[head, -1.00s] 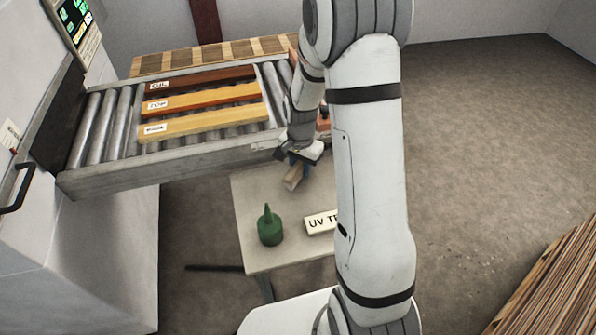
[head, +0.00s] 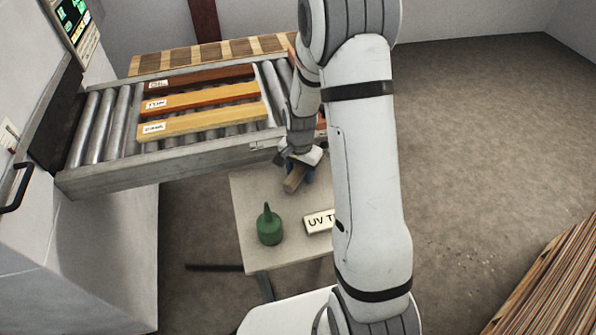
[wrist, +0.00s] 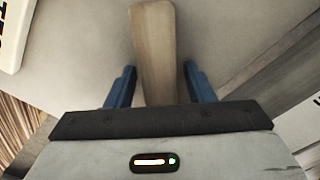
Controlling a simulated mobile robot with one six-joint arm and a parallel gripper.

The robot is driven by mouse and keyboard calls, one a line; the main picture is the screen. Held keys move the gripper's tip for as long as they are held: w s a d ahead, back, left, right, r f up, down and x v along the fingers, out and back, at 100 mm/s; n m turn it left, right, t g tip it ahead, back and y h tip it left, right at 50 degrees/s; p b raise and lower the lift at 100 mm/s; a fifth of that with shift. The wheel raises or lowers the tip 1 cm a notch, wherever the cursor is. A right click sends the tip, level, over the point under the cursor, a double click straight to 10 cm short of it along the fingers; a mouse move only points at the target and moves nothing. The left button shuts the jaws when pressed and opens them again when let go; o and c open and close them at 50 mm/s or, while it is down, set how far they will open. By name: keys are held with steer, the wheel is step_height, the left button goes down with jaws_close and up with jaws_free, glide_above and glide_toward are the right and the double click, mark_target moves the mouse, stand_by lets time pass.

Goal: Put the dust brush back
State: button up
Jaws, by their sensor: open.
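The dust brush's wooden handle (wrist: 155,50) lies between the two blue fingers of my gripper (wrist: 154,85) in the wrist view. A gap shows on each side of the handle, so my gripper is open around it and not clamped. In the head view the pale brown handle (head: 294,179) is at the back of the small grey table, under my gripper (head: 299,170). The brush's bristle end is hidden by my gripper in both views.
The table (head: 255,200) also holds a green bottle (head: 269,226) and a white "UV" sign (head: 319,222), partly behind my arm. Behind it, a roller conveyor (head: 105,130) carries three labelled wooden boards (head: 205,97). A stack of boards (head: 560,285) lies at lower right.

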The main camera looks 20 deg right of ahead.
step_height(320, 180, up, 12)
steer(key=s+r+n+t, duration=0.1)
steer(key=s+r+n, duration=0.3)
steer(key=s, duration=0.6)
steer(key=s+a+r+n+t, duration=0.1)
steer(key=s+r+n, duration=0.4)
steer(key=s, duration=0.5)
step_height(320, 180, up, 3)
steer(key=shift+a+f+t, duration=0.1)
steer(key=shift+a+t, duration=0.15)
steer(key=shift+t, duration=0.15)
